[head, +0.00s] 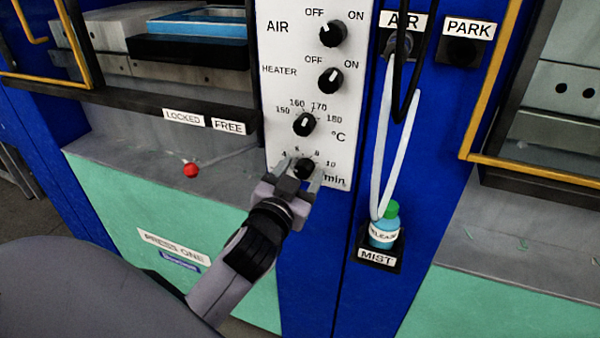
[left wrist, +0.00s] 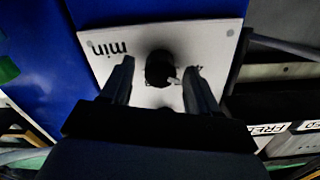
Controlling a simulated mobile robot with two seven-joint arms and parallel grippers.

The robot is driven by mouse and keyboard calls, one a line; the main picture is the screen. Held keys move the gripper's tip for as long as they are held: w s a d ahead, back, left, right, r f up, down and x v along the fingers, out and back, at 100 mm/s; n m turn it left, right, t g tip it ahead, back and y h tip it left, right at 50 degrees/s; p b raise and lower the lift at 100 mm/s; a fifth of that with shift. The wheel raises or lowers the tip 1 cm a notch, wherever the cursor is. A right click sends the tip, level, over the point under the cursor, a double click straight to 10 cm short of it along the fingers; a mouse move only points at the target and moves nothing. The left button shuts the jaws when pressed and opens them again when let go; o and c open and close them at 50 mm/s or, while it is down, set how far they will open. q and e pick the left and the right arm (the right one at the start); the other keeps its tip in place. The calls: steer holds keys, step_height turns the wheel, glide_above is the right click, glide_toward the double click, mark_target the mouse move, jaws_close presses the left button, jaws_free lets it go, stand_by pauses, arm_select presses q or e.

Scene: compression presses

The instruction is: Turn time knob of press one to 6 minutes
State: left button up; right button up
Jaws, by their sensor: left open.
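The time knob (head: 302,168) is the lowest black knob on the white panel (head: 281,88) of press one, above the "min" label with a scale of 4, 6, 8, 10. My left gripper (head: 300,178) is at this knob, its fingers open to either side of it. In the left wrist view the black knob (left wrist: 160,68) stands between the two open fingertips (left wrist: 157,75), with gaps on both sides and a light pointer mark at its lower right. The exact setting cannot be read. My right gripper is not in view.
Above are the temperature knob (head: 304,124), heater knob (head: 330,79) and air knob (head: 332,34). A red-tipped lever (head: 191,170) is to the left under the locked/free labels. A release bottle (head: 384,226) and hanging hoses are to the right.

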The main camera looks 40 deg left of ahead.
arm_select(q)
steer(key=c, duration=1)
steer(key=shift+c, duration=0.2)
steer(key=shift+m, duration=0.3)
steer(key=m+p, duration=0.2)
steer(key=m, duration=0.1)
steer(key=shift+r+p, duration=0.1)
steer(key=shift+p, duration=0.2)
steer(key=m+p, duration=0.2)
steer(key=m, duration=0.3)
steer(key=shift+d, duration=0.1)
steer(key=shift+m, duration=0.3)
steer(key=o, duration=1)
